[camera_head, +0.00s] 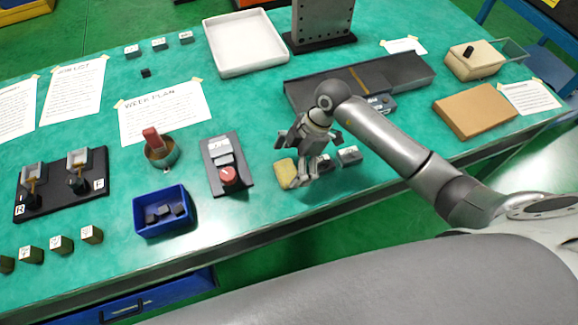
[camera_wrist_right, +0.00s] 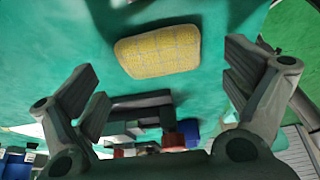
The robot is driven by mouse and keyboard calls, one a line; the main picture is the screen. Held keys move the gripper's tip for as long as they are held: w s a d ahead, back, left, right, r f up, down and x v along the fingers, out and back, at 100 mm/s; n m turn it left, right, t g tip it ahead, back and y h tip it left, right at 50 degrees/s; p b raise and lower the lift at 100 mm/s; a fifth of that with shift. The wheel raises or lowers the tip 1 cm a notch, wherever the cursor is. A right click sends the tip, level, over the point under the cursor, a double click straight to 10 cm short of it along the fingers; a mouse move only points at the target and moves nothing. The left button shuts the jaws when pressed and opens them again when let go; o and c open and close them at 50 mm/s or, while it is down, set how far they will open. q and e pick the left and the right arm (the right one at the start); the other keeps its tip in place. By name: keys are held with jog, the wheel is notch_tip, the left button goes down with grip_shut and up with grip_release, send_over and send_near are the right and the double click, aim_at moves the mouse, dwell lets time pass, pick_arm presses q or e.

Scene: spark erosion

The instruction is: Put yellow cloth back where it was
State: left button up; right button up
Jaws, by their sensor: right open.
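The yellow cloth (camera_head: 286,173) lies on the green table near its front edge, just right of the dark box with a red knob. It is a folded, rounded pad with a faint grid in the right wrist view (camera_wrist_right: 158,51). My right gripper (camera_head: 306,181) is open and empty, close beside and above the cloth and partly covering it in the head view. In the right wrist view the cloth shows beyond the gap between the two spread fingers (camera_wrist_right: 163,88). My left gripper is not in view.
The red-knob box (camera_head: 221,150) is left of the cloth, with a blue bin (camera_head: 148,226) of dark blocks farther left. Small grey blocks (camera_head: 349,155) stand just right of my gripper. A dark rail (camera_head: 400,72) and white tray (camera_head: 244,62) lie behind.

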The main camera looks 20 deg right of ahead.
jog(key=v, duration=1)
jog(key=shift+b, duration=0.45)
